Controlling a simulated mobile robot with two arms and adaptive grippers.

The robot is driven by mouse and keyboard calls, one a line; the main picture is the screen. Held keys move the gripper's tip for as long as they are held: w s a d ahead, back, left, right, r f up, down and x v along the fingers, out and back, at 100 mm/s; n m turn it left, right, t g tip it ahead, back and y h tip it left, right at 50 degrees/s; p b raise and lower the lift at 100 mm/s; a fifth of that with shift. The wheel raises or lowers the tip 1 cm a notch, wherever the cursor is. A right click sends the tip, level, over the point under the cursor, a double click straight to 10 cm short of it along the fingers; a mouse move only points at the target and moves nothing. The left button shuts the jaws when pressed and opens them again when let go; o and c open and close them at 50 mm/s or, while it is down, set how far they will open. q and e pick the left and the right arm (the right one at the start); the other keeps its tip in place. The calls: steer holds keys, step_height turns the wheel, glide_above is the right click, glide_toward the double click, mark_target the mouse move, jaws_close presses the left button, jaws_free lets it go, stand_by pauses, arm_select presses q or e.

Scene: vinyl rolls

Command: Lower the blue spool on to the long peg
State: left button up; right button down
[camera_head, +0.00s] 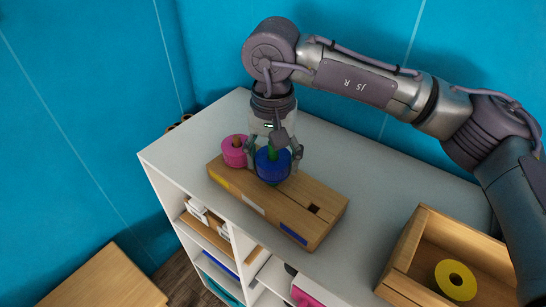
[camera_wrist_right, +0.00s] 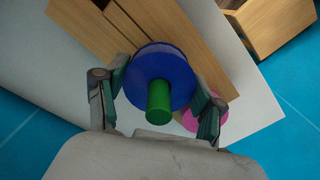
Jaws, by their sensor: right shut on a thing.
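The blue spool (camera_head: 273,168) is a thick blue disc between the fingers of my right gripper (camera_head: 273,155), over the left-middle part of a wooden block. In the right wrist view, the fingers of my right gripper (camera_wrist_right: 158,100) flank the blue spool (camera_wrist_right: 150,66) on both sides. A green cylinder (camera_wrist_right: 159,100) stands out of the spool's middle toward the camera. Some green also shows below the spool in the head view. I cannot tell whether the green part is the long peg or the spool's own core. The spool's underside is mostly hidden. My left gripper is not in view.
The wooden block (camera_head: 290,195) has a dark square hole and yellow, white and blue labels. A pink spool (camera_head: 233,155) sits on the block's left end, close to my gripper. A wooden crate (camera_head: 407,245) at front right holds a yellow spool (camera_head: 442,274). The white shelf top (camera_head: 190,140) is otherwise clear.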

steer(key=shift+f, duration=0.15)
steer(key=shift+f+b, duration=0.95)
steer(key=shift+b, duration=0.05)
steer(key=shift+c, duration=0.2)
jaws_free()
steer(key=shift+o, duration=0.2)
steer(key=shift+r, duration=0.2)
steer(key=shift+r+p, duration=2.4)
steer(key=shift+r, duration=1.95)
